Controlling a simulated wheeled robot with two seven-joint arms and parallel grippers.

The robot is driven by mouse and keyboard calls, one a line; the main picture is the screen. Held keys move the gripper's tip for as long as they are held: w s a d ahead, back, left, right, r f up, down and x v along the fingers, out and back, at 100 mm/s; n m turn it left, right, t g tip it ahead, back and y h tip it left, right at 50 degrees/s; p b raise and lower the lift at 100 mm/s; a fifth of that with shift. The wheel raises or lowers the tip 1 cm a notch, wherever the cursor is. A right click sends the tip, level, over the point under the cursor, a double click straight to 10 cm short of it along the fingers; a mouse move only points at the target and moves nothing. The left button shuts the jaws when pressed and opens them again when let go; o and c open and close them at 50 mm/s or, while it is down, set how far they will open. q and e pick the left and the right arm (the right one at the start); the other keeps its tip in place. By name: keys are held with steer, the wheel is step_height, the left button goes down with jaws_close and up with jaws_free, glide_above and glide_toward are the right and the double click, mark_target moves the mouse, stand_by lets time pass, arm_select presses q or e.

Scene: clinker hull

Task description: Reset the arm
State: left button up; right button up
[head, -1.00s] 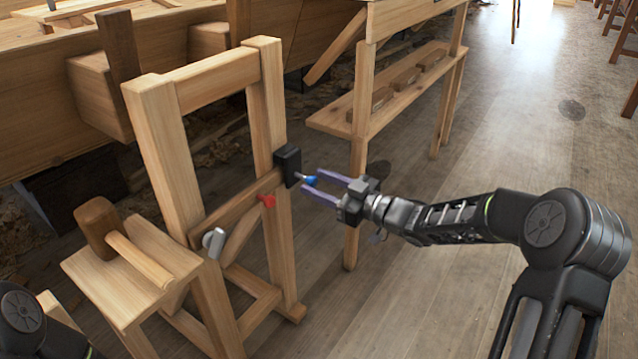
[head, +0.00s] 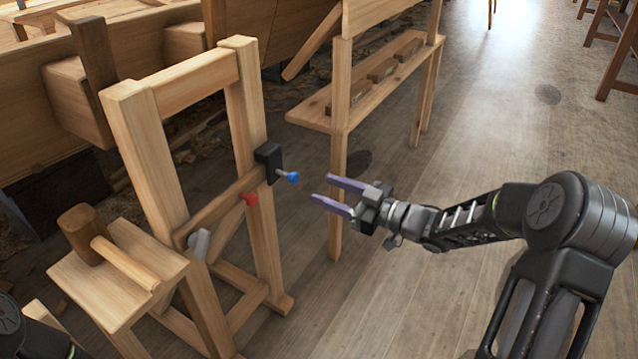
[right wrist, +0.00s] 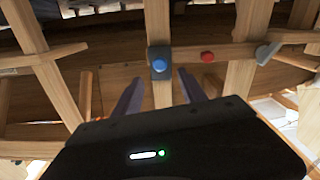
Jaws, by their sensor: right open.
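My right gripper (head: 330,193) is open and empty, with purple fingers pointing left toward a wooden frame (head: 160,150). A gap separates its fingertips from a blue knob (head: 292,177) that sticks out of a black box (head: 268,160) on the frame's right post. In the right wrist view the blue knob (right wrist: 159,66) shows above and between the two fingers (right wrist: 160,95). My left gripper is not in view; only a dark part of my left arm shows at the lower left edge of the head view.
A red knob (head: 250,198) and a grey handle (head: 200,243) sit on the frame's crossbar. A mallet (head: 85,235) lies on a wooden stool (head: 130,305) at left. A bench shelf (head: 318,108) holding several blocks stands behind my right gripper. Open floor (head: 480,120) lies at right.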

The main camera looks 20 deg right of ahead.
stand_by(0.4)
